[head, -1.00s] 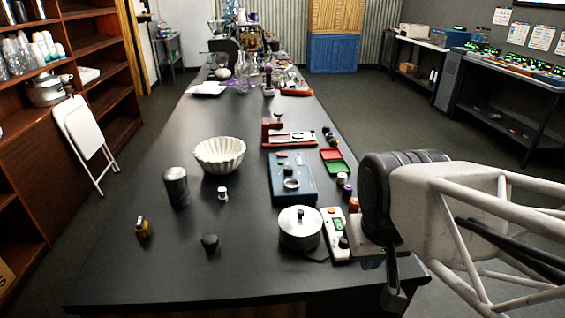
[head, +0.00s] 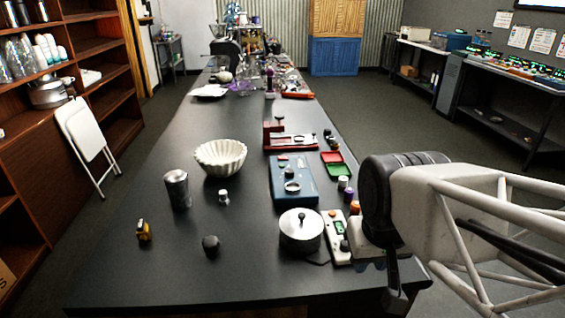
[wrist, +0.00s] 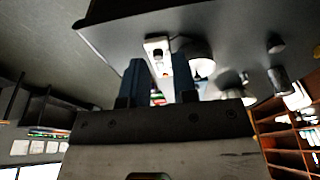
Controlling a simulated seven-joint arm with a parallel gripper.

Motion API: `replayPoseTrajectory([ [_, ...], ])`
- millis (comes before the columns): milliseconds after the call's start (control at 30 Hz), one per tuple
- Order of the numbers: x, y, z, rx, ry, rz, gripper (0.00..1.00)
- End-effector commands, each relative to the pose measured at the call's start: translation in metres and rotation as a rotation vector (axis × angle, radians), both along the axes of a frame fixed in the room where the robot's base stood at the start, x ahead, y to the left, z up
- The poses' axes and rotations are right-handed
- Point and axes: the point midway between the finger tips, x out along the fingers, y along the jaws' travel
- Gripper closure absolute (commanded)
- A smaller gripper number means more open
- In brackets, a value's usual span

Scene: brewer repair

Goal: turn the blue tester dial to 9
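The blue tester (head: 308,187) is a flat blue box on the black table, right of the white fluted bowl. A round light dial (head: 292,187) sits on its front half; its setting is too small to read. My gripper shows in the wrist view (wrist: 160,80) with two dark blue fingers apart and nothing seen held between them. In the head view my arm is at the right table edge, in front of and to the right of the tester, apart from it. The fingertips are not clear there.
A silver lidded pot (head: 300,238) and a white handheld device (head: 336,240) stand in front of the tester. Red and green trays (head: 336,168) lie to its right. A red-and-white device (head: 290,141) is behind it. The front left table is mostly clear around a metal can (head: 177,190).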

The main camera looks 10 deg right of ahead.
Motion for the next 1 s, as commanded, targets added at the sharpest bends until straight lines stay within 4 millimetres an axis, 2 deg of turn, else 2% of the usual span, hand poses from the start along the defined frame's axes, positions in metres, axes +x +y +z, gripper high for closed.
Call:
replayPoseTrajectory([
  [33,0.002,0.000,0.001,-0.001,0.001,0.005,0.66],
  [200,0.018,0.001,0.006,-0.010,0.010,0.049,0.40],
  [467,0.067,0.004,0.021,-0.037,0.029,0.181,0.40],
  [1000,0.189,0.015,0.035,-0.095,0.075,0.504,0.40],
])
